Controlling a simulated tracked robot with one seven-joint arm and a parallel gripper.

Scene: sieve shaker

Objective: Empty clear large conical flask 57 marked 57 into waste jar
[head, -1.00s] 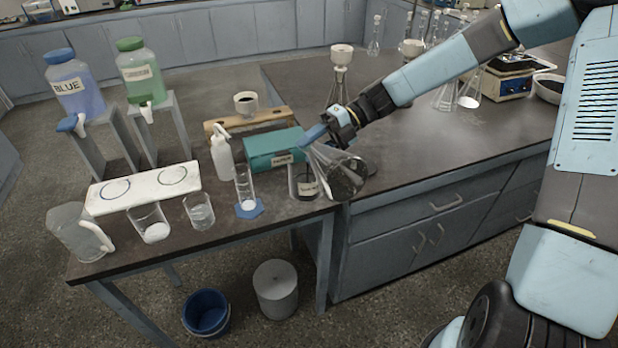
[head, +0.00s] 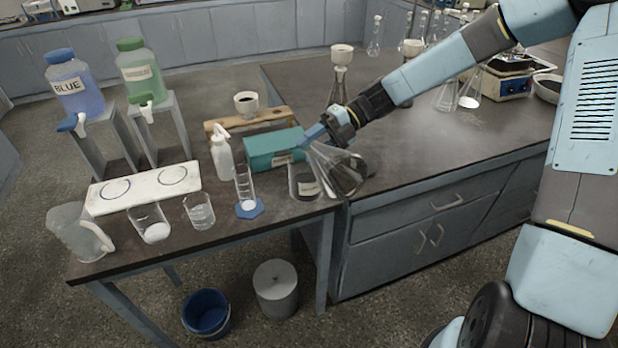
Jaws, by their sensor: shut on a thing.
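A large clear conical flask (head: 347,172) is held tilted, its wide base low on the right and its narrow neck up to the left. My gripper (head: 316,134) is shut on it near the neck. I cannot read a number on it. A clear jar with a pale label (head: 305,186) stands near the front right corner of the low bench. The flask's neck is above this jar and partly overlaps it in the picture. The label's writing is too small to read. I cannot make out liquid leaving the flask.
A teal box (head: 272,149) stands behind the jar. A measuring cylinder (head: 244,186) and a wash bottle (head: 222,158) stand to its left. The taller bench (head: 430,150) is to the right. A blue bucket (head: 206,312) is on the floor.

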